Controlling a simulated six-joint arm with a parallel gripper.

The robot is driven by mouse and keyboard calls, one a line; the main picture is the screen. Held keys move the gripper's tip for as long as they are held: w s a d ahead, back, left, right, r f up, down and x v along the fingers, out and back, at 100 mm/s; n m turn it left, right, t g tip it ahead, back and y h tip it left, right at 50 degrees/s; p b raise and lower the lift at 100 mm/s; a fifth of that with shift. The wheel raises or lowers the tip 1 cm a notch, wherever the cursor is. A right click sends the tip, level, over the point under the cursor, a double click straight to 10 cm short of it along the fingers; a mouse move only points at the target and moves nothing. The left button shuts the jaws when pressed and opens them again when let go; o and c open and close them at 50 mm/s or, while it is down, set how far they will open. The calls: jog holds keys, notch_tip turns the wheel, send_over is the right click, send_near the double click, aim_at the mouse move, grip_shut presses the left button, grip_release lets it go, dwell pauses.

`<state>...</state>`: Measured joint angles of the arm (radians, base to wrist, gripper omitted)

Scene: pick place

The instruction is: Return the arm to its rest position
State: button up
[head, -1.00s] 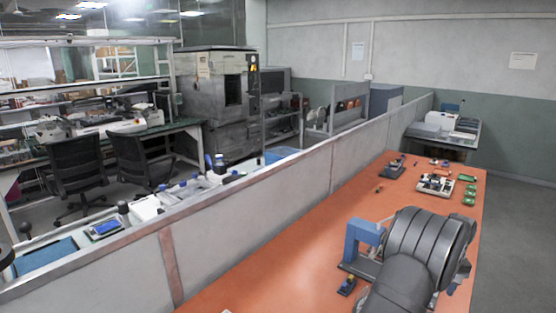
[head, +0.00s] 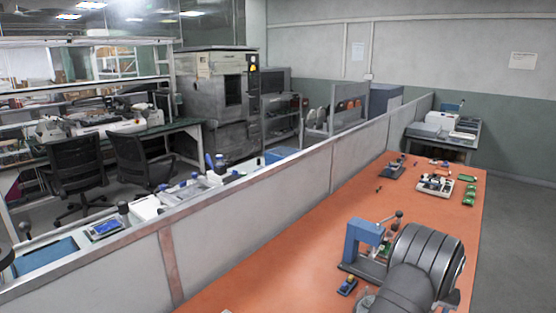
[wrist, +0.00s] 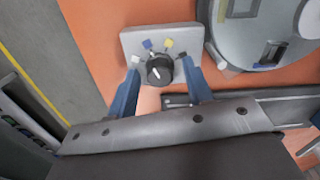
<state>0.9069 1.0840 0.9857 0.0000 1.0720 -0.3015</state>
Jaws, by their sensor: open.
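My arm's dark grey, ribbed link (head: 425,262) stands over the right front of the orange table in the head view. My gripper is hidden there. In the wrist view my gripper (wrist: 160,68) is open, with its two blue fingers apart. A black knob (wrist: 158,70) with a white pointer mark shows between the fingers, on a pale plate (wrist: 140,42) with blue, yellow and dark marks around it. Nothing appears held. I cannot tell how high the fingertips are above the plate.
A blue lever press (head: 362,240) stands left of my arm, with a small blue block (head: 347,286) before it. A round grey device (wrist: 235,30) lies right of the plate. Farther back are a pale fixture (head: 436,184) and green parts (head: 469,198). The table's middle is clear.

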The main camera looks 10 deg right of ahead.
jog(key=m, duration=1.3)
dwell(0.5)
